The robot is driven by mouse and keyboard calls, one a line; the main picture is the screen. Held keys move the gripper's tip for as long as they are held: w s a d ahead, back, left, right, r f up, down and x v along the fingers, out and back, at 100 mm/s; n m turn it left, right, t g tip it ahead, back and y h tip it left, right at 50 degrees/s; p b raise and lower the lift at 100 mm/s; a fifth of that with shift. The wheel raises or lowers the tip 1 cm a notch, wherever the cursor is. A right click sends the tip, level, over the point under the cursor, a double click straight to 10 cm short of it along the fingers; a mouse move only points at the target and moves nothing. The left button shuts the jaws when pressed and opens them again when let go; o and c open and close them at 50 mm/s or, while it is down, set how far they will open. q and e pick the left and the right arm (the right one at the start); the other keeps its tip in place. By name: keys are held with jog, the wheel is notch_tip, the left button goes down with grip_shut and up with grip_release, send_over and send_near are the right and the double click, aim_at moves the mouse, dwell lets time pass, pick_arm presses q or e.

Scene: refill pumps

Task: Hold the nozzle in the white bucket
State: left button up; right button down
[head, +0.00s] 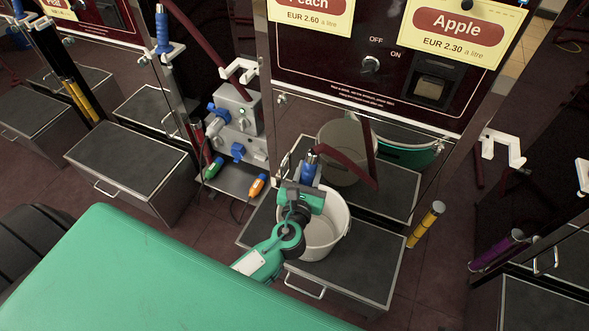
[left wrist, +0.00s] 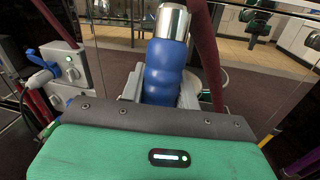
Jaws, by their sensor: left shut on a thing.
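The white bucket (head: 338,238) stands upright on the grey step box in front of the Apple pump. The nozzle (head: 309,168) has a blue grip, a metal collar and a dark red hose. My left gripper (head: 304,190) is shut around the blue grip, above the bucket's left rear side. In the left wrist view the blue grip (left wrist: 166,72) stands between my grey fingers with its metal collar up. My gripper hides the nozzle's lower end, so I cannot tell how far it reaches into the bucket. My right gripper is not in view.
The Apple pump panel (head: 370,65) with its switch and button rises behind the bucket. A white hook holder (head: 502,147) sits on its right post. A grey valve box (head: 236,112) stands left of the bucket. The mirrored lower panel shows reflections.

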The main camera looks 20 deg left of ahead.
pick_arm(q)
notch_tip(320, 180, down, 12)
jog(key=w+d, duration=0.1)
jog(key=d, duration=0.1)
jog(key=shift+w+r, duration=0.15)
jog(key=shift+w, duration=0.25)
dwell(0.4)
